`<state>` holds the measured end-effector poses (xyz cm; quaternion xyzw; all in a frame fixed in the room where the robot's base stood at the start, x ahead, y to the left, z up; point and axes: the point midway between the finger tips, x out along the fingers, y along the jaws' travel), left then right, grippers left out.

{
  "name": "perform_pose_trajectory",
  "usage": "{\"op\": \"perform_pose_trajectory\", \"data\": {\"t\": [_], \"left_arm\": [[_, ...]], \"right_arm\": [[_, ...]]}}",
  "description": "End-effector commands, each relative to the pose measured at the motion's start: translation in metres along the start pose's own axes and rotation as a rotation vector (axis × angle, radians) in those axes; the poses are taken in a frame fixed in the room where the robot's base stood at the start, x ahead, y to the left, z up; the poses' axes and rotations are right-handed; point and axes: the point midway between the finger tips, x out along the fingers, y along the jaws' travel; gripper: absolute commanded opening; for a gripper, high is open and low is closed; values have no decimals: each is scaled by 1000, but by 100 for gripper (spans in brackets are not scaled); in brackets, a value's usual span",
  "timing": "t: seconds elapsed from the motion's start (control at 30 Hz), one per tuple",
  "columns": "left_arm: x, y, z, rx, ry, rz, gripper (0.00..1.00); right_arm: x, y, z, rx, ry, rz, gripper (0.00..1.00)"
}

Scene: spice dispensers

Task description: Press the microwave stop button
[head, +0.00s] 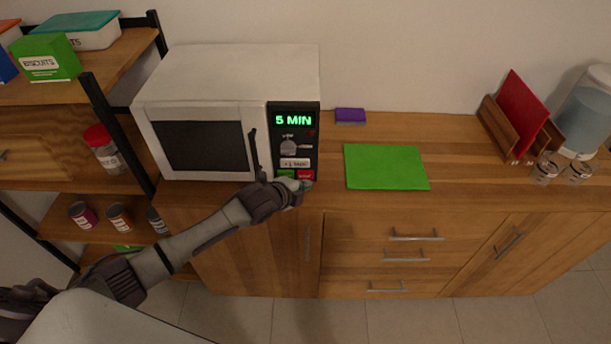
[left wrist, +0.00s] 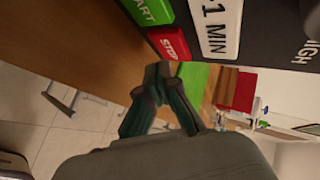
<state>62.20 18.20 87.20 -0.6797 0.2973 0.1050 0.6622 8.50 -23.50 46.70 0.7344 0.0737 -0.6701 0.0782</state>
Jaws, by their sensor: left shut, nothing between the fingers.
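A white microwave (head: 230,70) stands on the wooden counter, and its display reads 5 MIN. The red stop button (head: 306,174) is at the lower right of its dark panel, beside the green start button (head: 286,173). In the left wrist view the red stop button (left wrist: 170,43) and the green start button (left wrist: 153,10) lie at the top. My left gripper (head: 298,187) is shut and empty, just in front of the panel's lower edge. Its fingertips (left wrist: 158,72) show close to the stop button; I cannot tell whether they touch it. My right gripper is not in view.
A green board (head: 386,167) lies right of the microwave, with a purple sponge (head: 350,115) behind it. A rack with a red board (head: 521,112), glasses (head: 560,172) and a water dispenser (head: 587,112) stand at the right. Shelves with jars are at the left.

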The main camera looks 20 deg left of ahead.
Motion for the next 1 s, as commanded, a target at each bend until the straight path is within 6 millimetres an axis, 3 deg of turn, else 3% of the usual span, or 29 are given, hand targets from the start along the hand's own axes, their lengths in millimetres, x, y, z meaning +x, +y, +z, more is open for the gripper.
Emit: {"op": "perform_pose_trajectory", "data": {"t": [1.0], "left_arm": [[6,-4,4,0,0,0,0]], "right_arm": [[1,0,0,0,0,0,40]]}}
